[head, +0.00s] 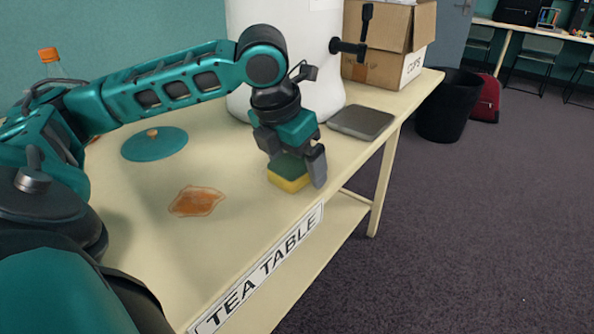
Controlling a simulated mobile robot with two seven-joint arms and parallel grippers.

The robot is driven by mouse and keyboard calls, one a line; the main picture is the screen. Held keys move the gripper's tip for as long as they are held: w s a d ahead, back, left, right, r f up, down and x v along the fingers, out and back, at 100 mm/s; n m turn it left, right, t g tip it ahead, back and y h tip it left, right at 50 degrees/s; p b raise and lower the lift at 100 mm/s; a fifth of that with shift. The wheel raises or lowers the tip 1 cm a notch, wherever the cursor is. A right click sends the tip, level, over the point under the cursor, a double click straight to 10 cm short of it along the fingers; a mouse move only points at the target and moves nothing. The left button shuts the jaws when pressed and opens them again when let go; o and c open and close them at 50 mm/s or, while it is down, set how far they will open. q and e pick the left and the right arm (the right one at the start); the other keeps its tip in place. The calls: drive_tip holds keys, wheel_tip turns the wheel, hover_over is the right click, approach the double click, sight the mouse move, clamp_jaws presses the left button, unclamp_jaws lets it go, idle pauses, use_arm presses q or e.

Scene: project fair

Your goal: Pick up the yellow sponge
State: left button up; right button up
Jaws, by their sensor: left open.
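The yellow sponge (288,184) has a dark green top layer and lies flat on the cream tea table (235,255) near its front edge. My left gripper (296,172) points down right over the sponge. Its jaws are open, and one finger stands at the sponge's right side. The other finger is at the sponge's back left, and I cannot tell whether either touches it. Part of the sponge's top is hidden by the gripper. My right gripper is not in view.
An orange-brown spill (197,201) and a teal lid (154,144) lie left of the sponge. A large white dispenser (275,45), a grey flat pad (361,122) and a cardboard box (378,65) stand behind. A black bin (448,105) is on the floor at right.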

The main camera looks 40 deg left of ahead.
sight(296, 161)
use_arm(q)
drive_tip(key=shift+r, duration=0.1)
drive_tip(key=c, duration=1)
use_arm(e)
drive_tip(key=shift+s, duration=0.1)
use_arm(q)
drive_tip(key=shift+c, duration=0.2)
wheel_tip(296, 161, up, 9)
drive_tip(key=p, duration=0.3)
drive_tip(key=shift+f+p, duration=0.2)
drive_tip(key=shift+p, duration=0.2)
wheel_tip(296, 161, up, 11)
drive_tip(key=p, duration=0.4)
drive_tip(key=shift+r, duration=0.2)
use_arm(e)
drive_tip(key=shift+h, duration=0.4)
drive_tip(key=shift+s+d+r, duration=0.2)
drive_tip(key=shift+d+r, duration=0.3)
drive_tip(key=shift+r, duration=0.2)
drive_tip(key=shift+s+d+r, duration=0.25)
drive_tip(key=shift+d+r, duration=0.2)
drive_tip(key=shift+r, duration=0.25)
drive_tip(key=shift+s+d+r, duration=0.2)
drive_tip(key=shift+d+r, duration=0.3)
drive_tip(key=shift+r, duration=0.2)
